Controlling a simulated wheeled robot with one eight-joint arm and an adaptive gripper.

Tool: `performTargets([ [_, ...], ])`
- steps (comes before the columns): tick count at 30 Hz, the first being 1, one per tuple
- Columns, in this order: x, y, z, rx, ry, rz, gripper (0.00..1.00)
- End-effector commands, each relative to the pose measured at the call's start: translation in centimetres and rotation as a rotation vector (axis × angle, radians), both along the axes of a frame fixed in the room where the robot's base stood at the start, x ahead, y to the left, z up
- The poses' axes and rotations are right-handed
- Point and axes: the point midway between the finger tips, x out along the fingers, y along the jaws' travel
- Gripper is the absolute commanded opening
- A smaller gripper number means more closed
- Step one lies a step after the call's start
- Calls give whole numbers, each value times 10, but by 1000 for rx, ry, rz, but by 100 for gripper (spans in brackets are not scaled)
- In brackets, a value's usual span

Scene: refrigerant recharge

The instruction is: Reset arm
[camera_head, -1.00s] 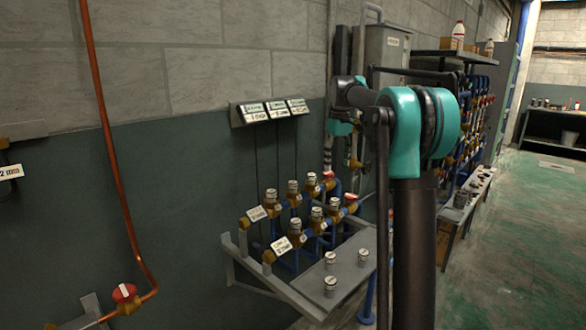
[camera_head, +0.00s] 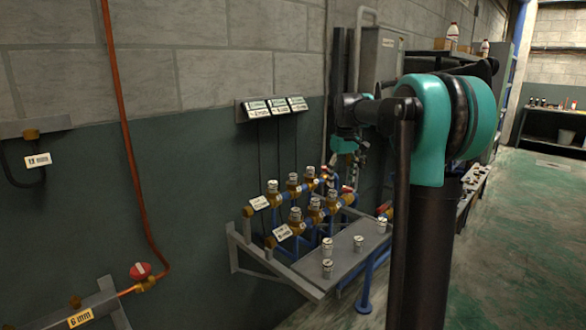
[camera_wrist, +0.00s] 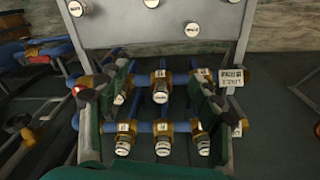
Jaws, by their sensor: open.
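My gripper (camera_head: 346,146) hangs from my arm in front of the wall in the head view, beyond the valve rack. In the wrist view my gripper (camera_wrist: 162,88) shows two dark green fingers spread apart, with nothing held between them. Behind the fingers are two rows of brass valve fittings (camera_wrist: 160,94) with silver caps on blue pipes. The same fittings (camera_head: 296,214) stand on the wall rack in the head view. Whether the fingers touch any fitting cannot be told.
A grey shelf (camera_head: 345,258) with several small silver caps juts out below the fittings. A copper pipe (camera_head: 128,140) with a red valve (camera_head: 140,270) runs down the wall at left. A grey wall box (camera_head: 382,55) stands behind my arm. The green floor (camera_head: 530,240) at right is clear.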

Motion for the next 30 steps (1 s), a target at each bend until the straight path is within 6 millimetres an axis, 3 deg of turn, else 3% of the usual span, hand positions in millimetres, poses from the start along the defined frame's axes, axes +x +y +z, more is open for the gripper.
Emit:
performTargets([
  [5, -40, -6, -32, 7, -43, -71, 65],
  [8, -74, -10, -60, 16, -77, -128, 65],
  [21, -275, -23, -211, 83, -251, -413, 65],
  [25, -312, -24, -237, 99, -280, -462, 65],
  [30, -330, -25, -250, 107, -295, -486, 65],
])
